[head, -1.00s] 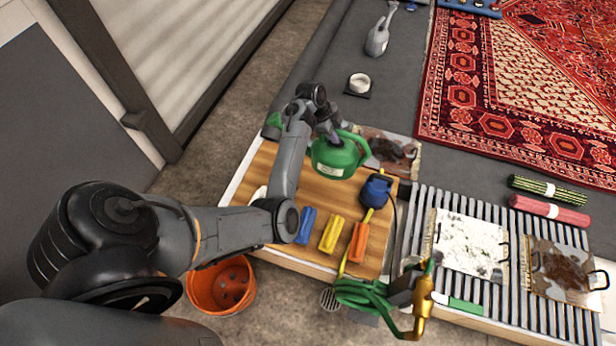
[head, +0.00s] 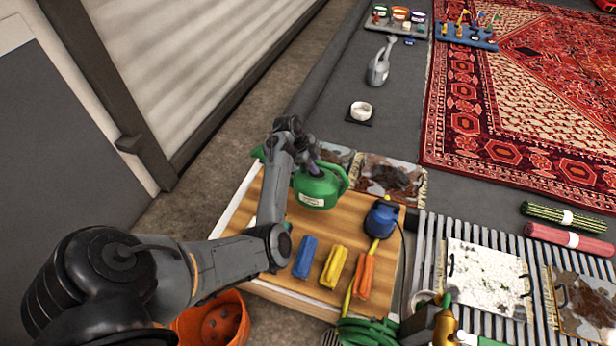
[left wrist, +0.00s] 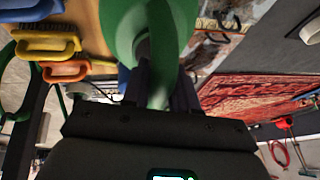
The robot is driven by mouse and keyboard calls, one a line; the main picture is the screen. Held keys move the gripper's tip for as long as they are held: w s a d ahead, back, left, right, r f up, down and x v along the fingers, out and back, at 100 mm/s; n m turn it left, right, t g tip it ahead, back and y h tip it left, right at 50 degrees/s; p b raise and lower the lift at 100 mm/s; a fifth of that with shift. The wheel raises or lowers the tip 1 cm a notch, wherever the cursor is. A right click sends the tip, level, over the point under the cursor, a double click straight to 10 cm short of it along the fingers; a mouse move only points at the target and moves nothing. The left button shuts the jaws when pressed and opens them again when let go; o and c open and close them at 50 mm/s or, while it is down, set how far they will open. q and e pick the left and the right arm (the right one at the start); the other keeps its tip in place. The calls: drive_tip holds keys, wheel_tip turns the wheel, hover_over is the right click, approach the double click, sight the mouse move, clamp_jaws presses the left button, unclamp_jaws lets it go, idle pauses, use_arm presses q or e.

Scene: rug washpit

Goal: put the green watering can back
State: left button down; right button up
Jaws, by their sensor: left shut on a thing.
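The green watering can (head: 316,190) is at the far end of the wooden board (head: 275,272) in the head view, with a pale label on its side. My left gripper (head: 312,165) is shut on it at its top. In the left wrist view the green can (left wrist: 118,30) fills the top middle, and part of it runs between the dark fingers (left wrist: 160,95). I cannot tell whether the can touches the board or hangs just above it. My right gripper is not in view.
Blue, yellow and orange brushes (head: 333,267) lie on the board's near part. A blue pump-like item (head: 381,219) stands right of the can. Soiled rug samples (head: 391,180) lie behind it. A slatted rack (head: 427,250) is at right, an orange bucket (head: 212,322) at lower left.

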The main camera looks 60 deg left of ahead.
sight(308, 172)
use_arm(q)
drive_tip(key=shift+s+a+f+b, duration=0.25)
drive_tip(key=shift+s+a+f, duration=0.1)
drive_tip(key=shift+a, duration=0.25)
drive_tip(key=shift+s+a+f+b, duration=0.25)
drive_tip(key=shift+a+f, duration=0.1)
drive_tip(key=shift+a, duration=0.25)
drive_tip(key=shift+f+b, duration=1.5)
drive_tip(key=shift+f, duration=0.55)
drive_tip(key=c, duration=0.9)
unclamp_jaws()
drive_tip(key=shift+f, duration=0.15)
